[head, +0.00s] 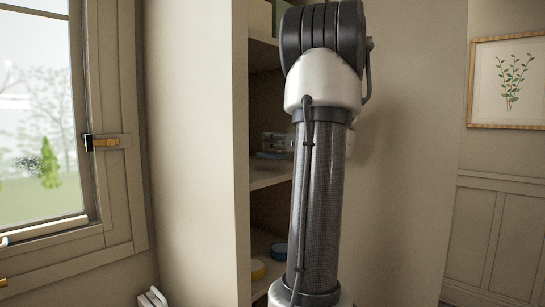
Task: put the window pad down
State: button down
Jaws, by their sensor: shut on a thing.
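My arm stands in the middle of the head view and hides much of what is behind it. My gripper (277,142) shows small and partly hidden just left of the arm, at the middle opening of the shelving. It is shut on what looks like the window pad (270,155), a small pale grey-blue slab, close above the middle shelf board (266,180). I cannot tell whether the pad touches the board.
A window (40,120) with a dark smudge (30,163) and a latch (104,142) is at left. A white slatted thing (152,297) is at the bottom. A framed plant picture (508,82) hangs right.

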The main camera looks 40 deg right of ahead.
aim_at(275, 153)
jog(key=shift+f, duration=2.1)
jog(key=shift+f, duration=0.1)
jog(key=c, duration=1.2)
grip_release()
jog(key=shift+s, duration=0.4)
jog(key=s, duration=1.1)
jog(key=shift+d, duration=0.45)
jog(key=shift+s, duration=0.1)
